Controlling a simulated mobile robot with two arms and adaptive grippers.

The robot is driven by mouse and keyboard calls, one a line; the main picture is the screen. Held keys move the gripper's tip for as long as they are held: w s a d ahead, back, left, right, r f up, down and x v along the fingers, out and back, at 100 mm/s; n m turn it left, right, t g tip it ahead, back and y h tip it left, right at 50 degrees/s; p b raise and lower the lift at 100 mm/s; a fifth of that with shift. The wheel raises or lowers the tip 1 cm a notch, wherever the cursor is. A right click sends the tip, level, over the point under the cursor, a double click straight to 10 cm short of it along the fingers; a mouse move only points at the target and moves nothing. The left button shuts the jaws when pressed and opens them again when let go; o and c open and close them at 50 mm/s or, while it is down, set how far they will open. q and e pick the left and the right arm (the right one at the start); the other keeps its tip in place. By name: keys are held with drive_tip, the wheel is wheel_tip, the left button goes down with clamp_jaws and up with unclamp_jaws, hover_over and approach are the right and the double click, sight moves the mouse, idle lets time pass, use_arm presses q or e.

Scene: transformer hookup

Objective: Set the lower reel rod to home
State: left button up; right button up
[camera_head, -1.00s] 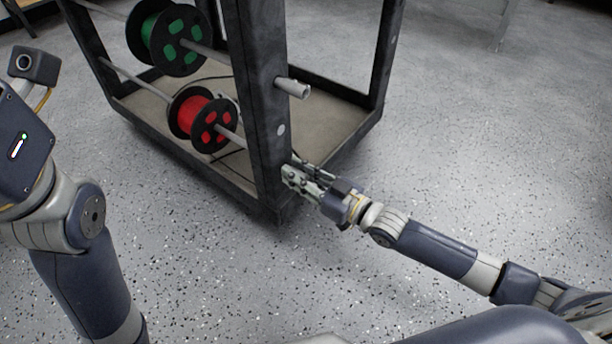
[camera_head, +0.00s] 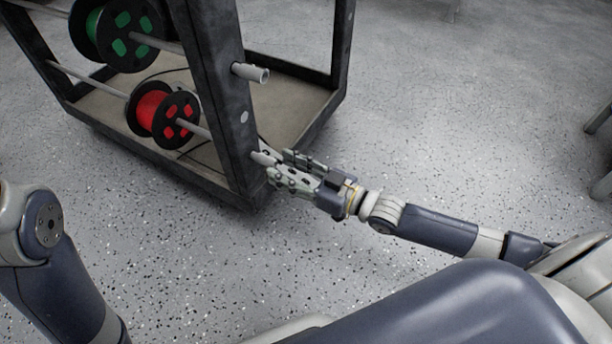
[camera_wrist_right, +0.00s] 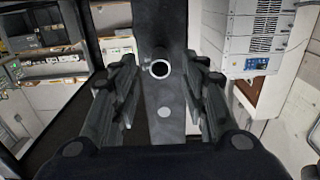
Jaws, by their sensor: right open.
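The lower reel rod is a thin grey bar through the red reel (camera_head: 162,114). Its pale near end (camera_head: 263,157) sticks out of the dark front post (camera_head: 222,90) of the rack. My right gripper (camera_head: 277,163) is open at this end, one finger on each side of it. In the right wrist view, a round hollow rod end (camera_wrist_right: 160,69) sits between the open fingers of my right gripper (camera_wrist_right: 159,62), with the post behind it. I cannot tell if the fingers touch the rod. My left arm shows at the left, but its gripper is out of view.
The upper rod's pale end (camera_head: 251,73) sticks out of the same post above, and its rod carries a green reel (camera_head: 116,34). The rack's low tray (camera_head: 285,108) lies behind.

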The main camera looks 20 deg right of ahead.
drive_tip(key=v, duration=0.6)
idle(0.4)
